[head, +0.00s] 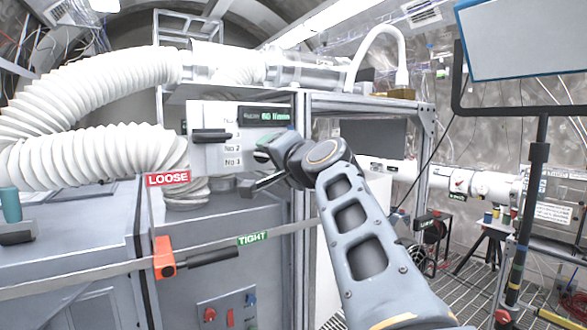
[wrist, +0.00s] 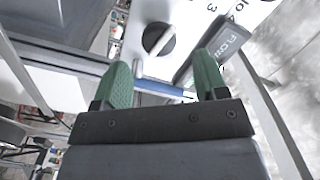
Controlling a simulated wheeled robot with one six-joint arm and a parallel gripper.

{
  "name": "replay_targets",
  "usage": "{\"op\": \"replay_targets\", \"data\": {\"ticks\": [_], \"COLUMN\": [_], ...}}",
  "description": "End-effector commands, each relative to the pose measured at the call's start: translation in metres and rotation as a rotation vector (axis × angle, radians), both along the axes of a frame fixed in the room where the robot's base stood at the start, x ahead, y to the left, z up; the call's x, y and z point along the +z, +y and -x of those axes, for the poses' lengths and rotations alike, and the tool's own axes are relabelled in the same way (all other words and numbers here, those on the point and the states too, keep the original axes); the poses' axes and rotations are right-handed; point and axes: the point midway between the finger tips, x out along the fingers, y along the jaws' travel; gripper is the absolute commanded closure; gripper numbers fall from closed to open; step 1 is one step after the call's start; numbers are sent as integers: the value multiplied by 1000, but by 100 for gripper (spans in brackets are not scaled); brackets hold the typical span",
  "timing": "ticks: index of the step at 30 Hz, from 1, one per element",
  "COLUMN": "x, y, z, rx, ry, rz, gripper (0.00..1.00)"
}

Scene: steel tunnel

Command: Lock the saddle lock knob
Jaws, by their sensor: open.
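An orange block (head: 164,258) with a black handle pointing right sits on the grey rail at lower left. A red LOOSE label (head: 168,179) is above it, and a green TIGHT label (head: 252,238) is near the handle's right end. In the wrist view a dark round knob (wrist: 158,39) shows on the white numbered panel. No label names the saddle lock knob, so I cannot tell which it is. My gripper (head: 262,168) is open and empty in front of the panel's right side; its green fingers (wrist: 162,80) are apart.
White ribbed hoses (head: 75,155) crowd the left. A steel frame post (head: 299,150) stands behind my gripper. A small display (head: 264,115) tops the panel. At right are a monitor (head: 525,38) and a tripod (head: 488,240).

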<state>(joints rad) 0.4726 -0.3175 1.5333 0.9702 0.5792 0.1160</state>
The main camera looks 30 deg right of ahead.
Motion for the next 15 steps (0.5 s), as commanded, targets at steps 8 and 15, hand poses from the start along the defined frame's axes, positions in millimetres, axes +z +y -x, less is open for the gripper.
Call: {"op": "replay_targets", "data": {"ticks": [8,15], "x": [-3,-1], "y": [-1,0], "z": [55,81], "rx": [-6,-3], "ry": [-2,-2], "rz": [0,-1], "gripper": [33,33]}}
